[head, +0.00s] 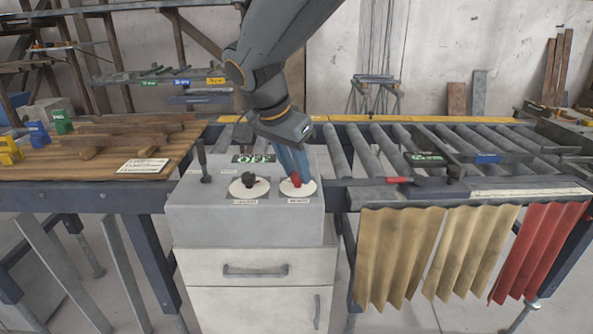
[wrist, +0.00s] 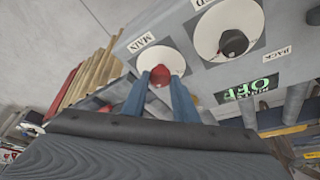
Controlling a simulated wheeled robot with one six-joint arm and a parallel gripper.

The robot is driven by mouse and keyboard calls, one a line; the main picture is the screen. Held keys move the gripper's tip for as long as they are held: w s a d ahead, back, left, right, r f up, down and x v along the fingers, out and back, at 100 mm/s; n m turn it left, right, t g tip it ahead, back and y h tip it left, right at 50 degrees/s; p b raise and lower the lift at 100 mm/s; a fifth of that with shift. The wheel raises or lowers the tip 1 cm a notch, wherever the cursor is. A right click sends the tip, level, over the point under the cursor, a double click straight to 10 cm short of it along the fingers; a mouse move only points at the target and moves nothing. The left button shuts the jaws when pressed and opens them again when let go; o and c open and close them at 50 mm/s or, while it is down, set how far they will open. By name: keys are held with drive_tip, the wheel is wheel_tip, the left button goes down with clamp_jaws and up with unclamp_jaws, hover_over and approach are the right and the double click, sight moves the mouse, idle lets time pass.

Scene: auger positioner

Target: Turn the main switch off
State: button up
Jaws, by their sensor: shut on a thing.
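The main switch is a red knob (wrist: 160,74) on a round white dial, with a MAIN label (wrist: 142,42) beside it in the wrist view. In the head view the red knob (head: 296,180) is on the right of the grey console's top (head: 240,220). My gripper (wrist: 161,82) has its two blue fingers on either side of the red knob, shut on it. In the head view my gripper (head: 293,170) comes down on the knob from above. A display with green letters (wrist: 250,88) reads OFF in the wrist view.
A black knob (head: 249,180) on a second white dial sits left of the red one. A dark upright lever (head: 203,160) stands at the console's left. A roller conveyor (head: 380,150) is on the right, a wooden table (head: 100,160) on the left.

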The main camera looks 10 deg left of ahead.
drive_tip(key=shift+m, duration=0.3)
idle(0.4)
drive_tip(key=o, duration=1)
drive_tip(key=b+v, duration=0.1)
drive_tip(key=v, duration=0.6)
drive_tip(key=shift+a+r+b, duration=0.2)
drive_tip(key=shift+r+b, duration=0.1)
drive_tip(key=shift+r, duration=0.05)
drive_tip(key=shift+s, duration=0.1)
drive_tip(key=shift+s, duration=0.1)
